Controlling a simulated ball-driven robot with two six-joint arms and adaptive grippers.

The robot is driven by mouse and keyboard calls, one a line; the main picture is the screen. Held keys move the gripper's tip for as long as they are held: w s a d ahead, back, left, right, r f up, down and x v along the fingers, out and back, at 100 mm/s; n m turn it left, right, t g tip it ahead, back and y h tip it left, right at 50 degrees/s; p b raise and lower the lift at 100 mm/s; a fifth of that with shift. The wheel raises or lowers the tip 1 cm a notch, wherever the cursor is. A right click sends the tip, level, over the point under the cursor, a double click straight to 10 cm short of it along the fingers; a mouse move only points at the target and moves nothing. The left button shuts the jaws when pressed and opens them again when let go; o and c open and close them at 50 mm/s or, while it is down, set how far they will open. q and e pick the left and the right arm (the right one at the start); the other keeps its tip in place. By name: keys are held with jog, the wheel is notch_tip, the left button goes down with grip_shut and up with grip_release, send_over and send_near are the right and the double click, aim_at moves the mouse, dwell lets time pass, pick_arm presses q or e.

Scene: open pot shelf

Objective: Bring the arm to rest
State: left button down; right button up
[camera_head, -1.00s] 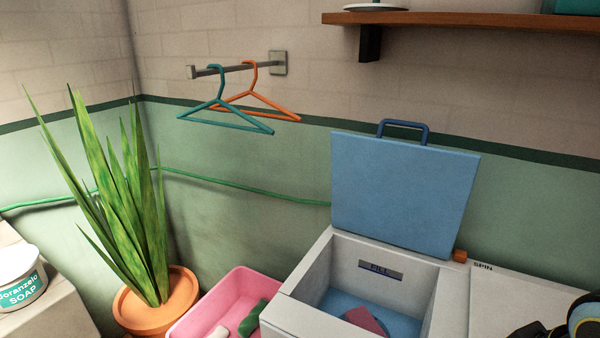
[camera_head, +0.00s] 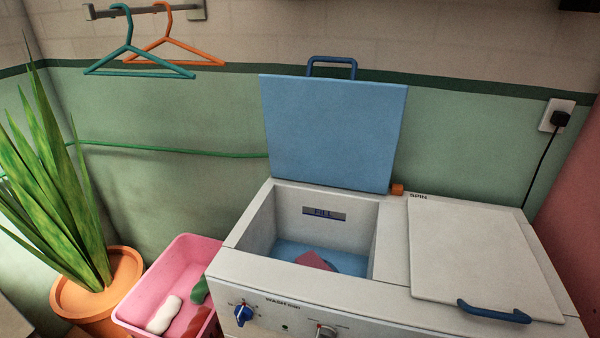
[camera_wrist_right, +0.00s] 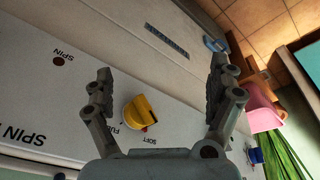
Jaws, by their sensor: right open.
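My right gripper (camera_wrist_right: 160,70) shows in the right wrist view with its two fingers spread apart and nothing between the tips. It is in front of the washing machine's control panel. A yellow knob (camera_wrist_right: 139,112) shows in the gap between the fingers, apart from both of them as seen. No gripper shows in the head view, and my left gripper is in neither view. The washing machine (camera_head: 395,284) has its blue wash lid (camera_head: 332,130) standing open and its spin lid (camera_head: 475,255) shut. A reddish cloth (camera_head: 314,260) lies in the wash tub.
A pink basin (camera_head: 140,298) holding several items stands left of the machine, beside a potted plant (camera_head: 55,190). Teal (camera_head: 128,50) and orange (camera_head: 175,38) hangers hang on the wall rail. A plug with a cord (camera_head: 560,119) is at the right wall.

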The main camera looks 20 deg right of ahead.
jog(key=s+f+b, duration=0.2)
jog(key=s+f, duration=0.8)
jog(key=f, duration=0.3)
jog(key=s+d+f+g+b, duration=0.1)
jog(key=s+f+b, duration=0.2)
jog(key=s+f, duration=0.7)
notch_tip(320, 180, down, 4)
jog(key=shift+s+d+f+g+b, duration=0.15)
jog(key=shift+s+d+g+b, duration=0.1)
jog(key=shift+g+b, duration=0.1)
